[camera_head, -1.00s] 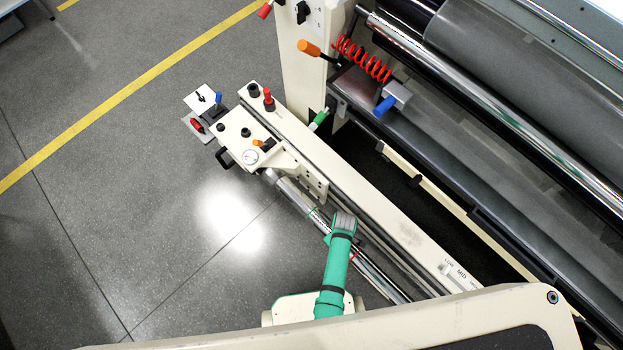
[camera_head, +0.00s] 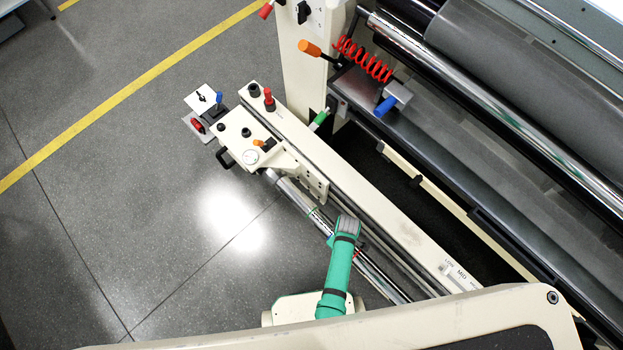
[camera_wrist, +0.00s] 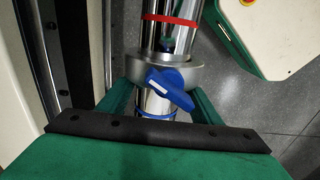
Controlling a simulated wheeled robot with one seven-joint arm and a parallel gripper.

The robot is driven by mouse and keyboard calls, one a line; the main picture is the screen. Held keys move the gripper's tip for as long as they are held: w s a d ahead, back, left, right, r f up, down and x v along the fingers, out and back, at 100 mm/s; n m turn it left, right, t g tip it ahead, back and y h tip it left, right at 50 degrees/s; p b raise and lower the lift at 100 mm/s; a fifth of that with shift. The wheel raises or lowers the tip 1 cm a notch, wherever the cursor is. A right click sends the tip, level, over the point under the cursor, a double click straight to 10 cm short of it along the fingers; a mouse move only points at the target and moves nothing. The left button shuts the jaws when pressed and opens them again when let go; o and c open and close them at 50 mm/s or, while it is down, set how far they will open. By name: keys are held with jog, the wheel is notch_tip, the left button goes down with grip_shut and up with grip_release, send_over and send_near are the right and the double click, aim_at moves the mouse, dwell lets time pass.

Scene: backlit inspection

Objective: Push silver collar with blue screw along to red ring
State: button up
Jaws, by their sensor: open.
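In the wrist view, the silver collar (camera_wrist: 138,68) sits around a chrome shaft (camera_wrist: 155,104), with its blue screw (camera_wrist: 170,88) facing the camera. The red ring (camera_wrist: 171,19) is around the shaft farther up the picture, with a gap between it and the collar. A blue ring (camera_wrist: 158,116) is on the shaft on the near side of the collar. My gripper (camera_wrist: 160,98) is open, its green fingers on either side of the shaft, close behind the collar. I cannot tell whether they touch it. In the head view my arm hides the collar.
The shaft (camera_head: 289,190) runs beside a long cream beam (camera_head: 395,225) in the head view. Open grey floor (camera_head: 130,220) lies to the left. A green-edged panel (camera_wrist: 275,35) is at the wrist view's upper right.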

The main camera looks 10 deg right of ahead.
jog(key=shift+s+d, duration=0.3)
jog(key=shift+s, duration=0.1)
jog(key=shift+s+d, duration=0.25)
jog(key=shift+s+d, duration=0.65)
jog(key=shift+s, duration=0.3)
jog(key=shift+w+a, duration=0.1)
jog(key=shift+w, duration=0.05)
dwell(0.3)
jog(key=shift+w+a, duration=0.4)
jog(key=shift+w, duration=0.1)
jog(key=shift+s+d, duration=0.1)
jog(key=shift+r, duration=4.5)
